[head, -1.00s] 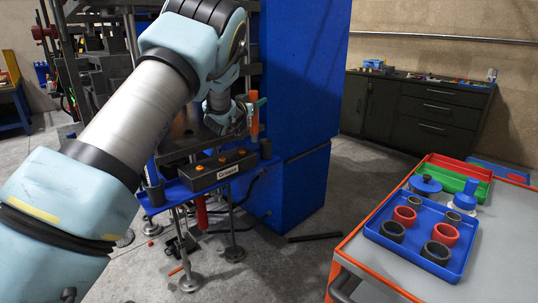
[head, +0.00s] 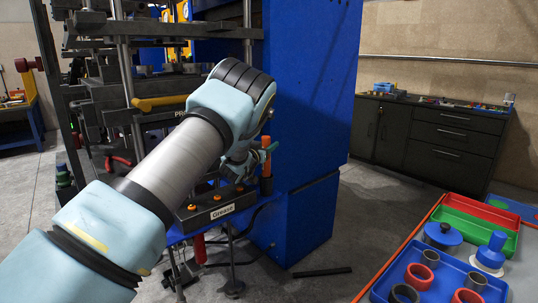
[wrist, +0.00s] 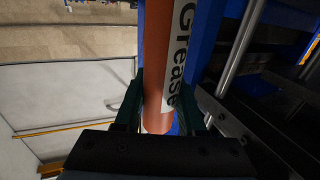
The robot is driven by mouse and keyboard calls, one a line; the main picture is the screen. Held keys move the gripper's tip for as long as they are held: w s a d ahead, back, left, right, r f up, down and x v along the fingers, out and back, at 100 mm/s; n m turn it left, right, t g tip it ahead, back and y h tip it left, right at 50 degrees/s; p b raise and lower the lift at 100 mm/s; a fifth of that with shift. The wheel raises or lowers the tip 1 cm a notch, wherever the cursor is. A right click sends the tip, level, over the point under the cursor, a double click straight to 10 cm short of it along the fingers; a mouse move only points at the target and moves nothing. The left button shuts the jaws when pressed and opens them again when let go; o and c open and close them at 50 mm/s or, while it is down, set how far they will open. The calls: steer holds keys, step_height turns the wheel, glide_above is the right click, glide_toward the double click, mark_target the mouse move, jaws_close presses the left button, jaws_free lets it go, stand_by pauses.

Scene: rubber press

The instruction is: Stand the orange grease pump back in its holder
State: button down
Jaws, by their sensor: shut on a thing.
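The orange grease pump (head: 266,150) stands upright in the head view, partly hidden by my gripper. In the wrist view its orange body (wrist: 156,60) fills the middle, with a white "Grease" label along its side. My gripper (head: 257,156) is shut on it, with green fingers on both sides of the body (wrist: 158,108). A dark cup-shaped holder (head: 266,185) is at the right end of the "Grease" shelf, directly below the pump in the head view. I cannot tell whether the pump's lower end is inside the holder or just above it.
The dark "Grease" block (head: 212,208) with orange knobs lies left of the holder. The blue press cabinet (head: 312,110) stands close behind and to the right. A trolley with a blue tray (head: 455,270) is at the lower right.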

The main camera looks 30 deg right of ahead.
step_height(320, 180, down, 3)
steer(key=shift+f+p, duration=0.15)
steer(key=shift+p, duration=0.3)
steer(key=shift+f, duration=0.15)
steer(key=shift+f+b, duration=0.25)
steer(key=shift+b, duration=0.2)
steer(key=c, duration=0.5)
jaws_free()
steer(key=shift+r, duration=0.1)
